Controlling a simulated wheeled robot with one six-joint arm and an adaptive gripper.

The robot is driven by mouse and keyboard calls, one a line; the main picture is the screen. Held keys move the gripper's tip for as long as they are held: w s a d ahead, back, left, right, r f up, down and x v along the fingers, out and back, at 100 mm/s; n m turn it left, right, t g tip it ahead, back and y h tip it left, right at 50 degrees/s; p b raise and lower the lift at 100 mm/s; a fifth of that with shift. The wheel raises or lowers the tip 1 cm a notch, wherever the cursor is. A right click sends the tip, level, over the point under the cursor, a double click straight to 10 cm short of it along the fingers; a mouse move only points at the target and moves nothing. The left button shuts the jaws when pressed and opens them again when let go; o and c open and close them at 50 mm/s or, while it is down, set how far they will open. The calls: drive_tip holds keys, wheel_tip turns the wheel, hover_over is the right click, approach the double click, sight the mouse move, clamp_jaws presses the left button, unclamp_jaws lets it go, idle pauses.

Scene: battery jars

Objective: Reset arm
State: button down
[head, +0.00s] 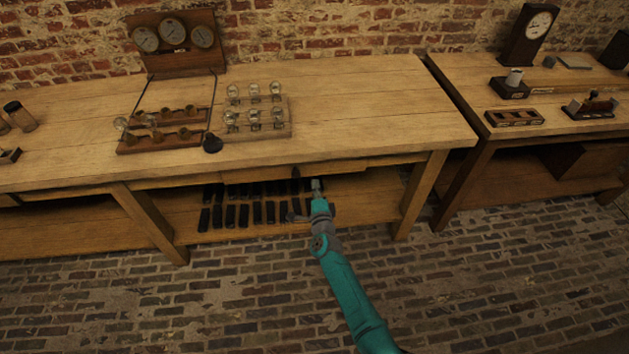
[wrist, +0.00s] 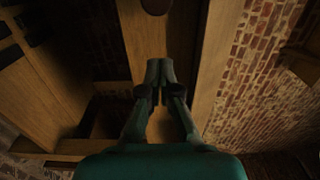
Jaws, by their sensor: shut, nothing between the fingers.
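My gripper (wrist: 160,72) shows in the wrist view with its two dark green fingers brought together at the tips, and nothing is between them. In the head view my teal arm reaches up from the bottom right of centre. Its end is at the front edge of the long wooden workbench (head: 370,110), in front of the lower shelf. The fingers are small and dark there and hard to make out. The wrist view is dim, with wooden beams close around the fingers and a dark round knob (wrist: 154,5) at the top edge.
Rows of dark jars (head: 243,215) stand on the lower shelf (head: 365,205) left of my arm. A rack of glass bulbs (head: 285,128) and a gauge panel (head: 178,60) stand on the bench. A second bench (head: 460,75) is at right. The brick floor (head: 500,290) is clear.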

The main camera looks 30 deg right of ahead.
drive_tip(key=v, duration=0.7)
drive_tip(key=shift+s, duration=0.15)
drive_tip(key=s+a+r+n+y, duration=0.15)
drive_tip(key=s+n, duration=0.25)
drive_tip(key=s, duration=0.6)
drive_tip(key=s+a+n+y, duration=0.15)
drive_tip(key=s+n, duration=0.25)
drive_tip(key=s, duration=0.7)
drive_tip(key=s+a+n, duration=0.3)
drive_tip(key=s, duration=0.7)
drive_tip(key=s+a+r+n+g+y, duration=0.2)
drive_tip(key=s+r+n, duration=0.8)
drive_tip(key=s+r, duration=0.6)
drive_tip(key=s, duration=0.3)
drive_tip(key=shift+a+r+n+y, duration=0.3)
drive_tip(key=shift+a, duration=0.05)
